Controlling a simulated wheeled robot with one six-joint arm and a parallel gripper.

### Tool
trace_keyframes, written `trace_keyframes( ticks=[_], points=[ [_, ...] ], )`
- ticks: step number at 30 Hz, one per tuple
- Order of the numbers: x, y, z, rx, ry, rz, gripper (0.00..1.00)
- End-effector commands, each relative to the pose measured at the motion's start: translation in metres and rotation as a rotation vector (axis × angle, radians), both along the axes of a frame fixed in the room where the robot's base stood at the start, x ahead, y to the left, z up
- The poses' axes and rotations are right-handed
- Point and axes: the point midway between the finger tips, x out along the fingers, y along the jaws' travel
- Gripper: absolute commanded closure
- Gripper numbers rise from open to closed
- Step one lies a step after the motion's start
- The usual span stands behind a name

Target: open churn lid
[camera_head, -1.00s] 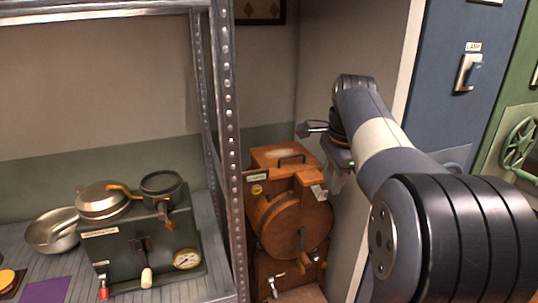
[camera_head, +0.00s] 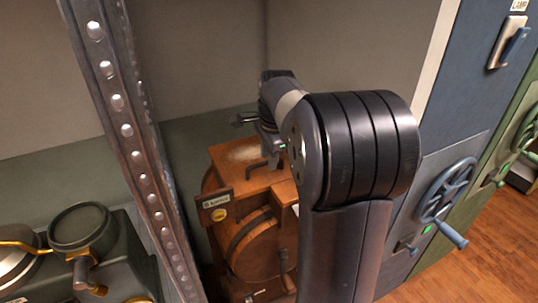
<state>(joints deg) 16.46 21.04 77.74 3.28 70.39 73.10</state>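The wooden churn (camera_head: 252,246) stands on the floor behind the metal shelf post, with a small label plate on its front. Its flat lid (camera_head: 236,164) is on top and looks shut, with a pale worn patch and a dark handle (camera_head: 257,168). My gripper (camera_head: 271,150) is over the right part of the lid, close to the handle. I cannot tell whether it touches the handle. My own arm hides much of the gripper and the churn's right side, so the opening between the fingers does not show.
A dark green appliance (camera_head: 115,260) with a pot is at the lower left. To the right are a blue cabinet (camera_head: 480,90) and a handwheel (camera_head: 445,190). Wooden floor is free at the lower right.

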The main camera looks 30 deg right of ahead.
Motion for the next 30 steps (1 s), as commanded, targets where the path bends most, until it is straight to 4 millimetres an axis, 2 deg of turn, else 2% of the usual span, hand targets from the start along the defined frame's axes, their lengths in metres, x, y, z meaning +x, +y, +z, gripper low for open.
trace_keyframes(
  ticks=[5,16,30],
  points=[
    [0.0000,0.0001,0.0000,0.000,0.000,0.000,0.69],
    [0.0000,0.0000,0.0002,0.000,0.000,0.000,0.99],
    [-0.0001,0.0003,0.0009,0.000,0.001,0.000,1.00]
  ],
)
